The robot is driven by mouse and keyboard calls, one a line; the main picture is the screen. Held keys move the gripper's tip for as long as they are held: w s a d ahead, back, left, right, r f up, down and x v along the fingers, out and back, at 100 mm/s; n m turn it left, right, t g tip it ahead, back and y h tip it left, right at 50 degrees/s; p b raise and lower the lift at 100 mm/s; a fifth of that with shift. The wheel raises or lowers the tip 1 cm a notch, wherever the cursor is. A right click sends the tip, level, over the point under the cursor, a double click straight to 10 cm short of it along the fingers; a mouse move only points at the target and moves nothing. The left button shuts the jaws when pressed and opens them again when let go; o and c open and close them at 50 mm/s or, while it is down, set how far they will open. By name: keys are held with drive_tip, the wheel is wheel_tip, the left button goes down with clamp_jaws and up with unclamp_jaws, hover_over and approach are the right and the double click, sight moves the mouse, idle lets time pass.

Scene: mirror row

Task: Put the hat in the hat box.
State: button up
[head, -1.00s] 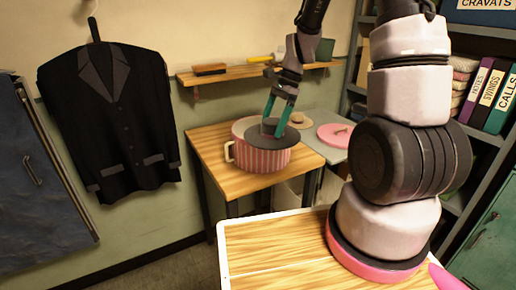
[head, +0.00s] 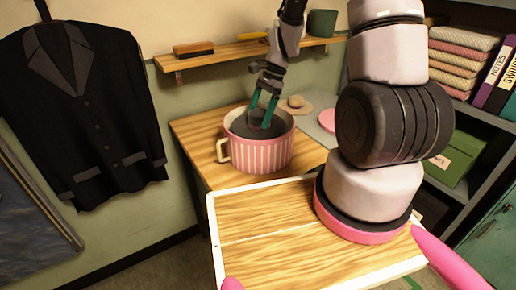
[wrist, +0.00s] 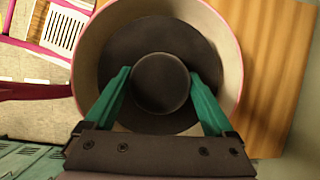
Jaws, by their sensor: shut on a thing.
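The hat box (head: 262,155) is a round, pink-and-white striped box with a cream inside and a handle on its left, standing open on the wooden table. The dark grey hat (wrist: 118,63) is round with a flat brim and a round crown. My gripper (head: 261,110) is shut on the hat's crown, one green finger on each side. In the wrist view the brim lies within the box's rim (wrist: 232,75). In the head view the hat (head: 243,128) is down inside the opening, its lower edge hidden by the front wall. I cannot tell whether it touches the bottom.
The wooden table (head: 198,135) has bare room left of the box. A small tan hat (head: 296,104) and a pink round lid (head: 328,121) lie on the grey surface to the right. A wall shelf (head: 222,54) with brushes and a green pot runs behind.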

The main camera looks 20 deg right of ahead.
wheel_tip(320, 180, down, 10)
drive_tip(key=shift+f, duration=0.1)
idle(0.4)
drive_tip(key=o, duration=1.1)
